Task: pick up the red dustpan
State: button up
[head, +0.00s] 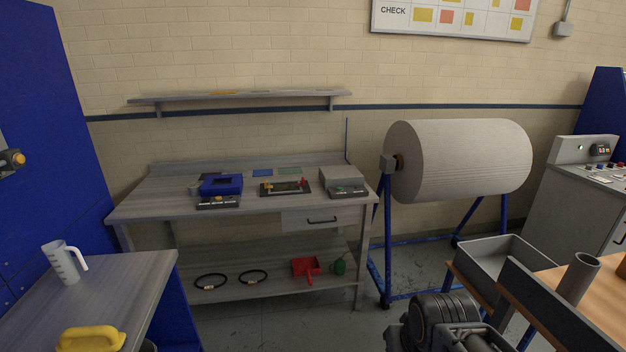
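The red dustpan (305,266) lies on the lower shelf of the grey workbench (280,258), toward its right end. Its short handle points toward the front edge of the shelf. A small dark green object (338,264) sits just to its right. My arm shows at the bottom, right of the middle, well apart from the dustpan and nearer to the camera. The fingertips of my gripper cannot be made out, so I cannot tell whether it is open or shut.
Two black rings (211,282) lie left of the dustpan on the shelf. The bench top and drawer (311,219) overhang it. A large fabric roll (460,160) on a blue stand is at right. A grey tray (502,262) and a table with a jug (66,262) flank the clear floor.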

aim_at(306, 267)
jog(key=i, duration=2.7)
jog(key=u, duration=2.75)
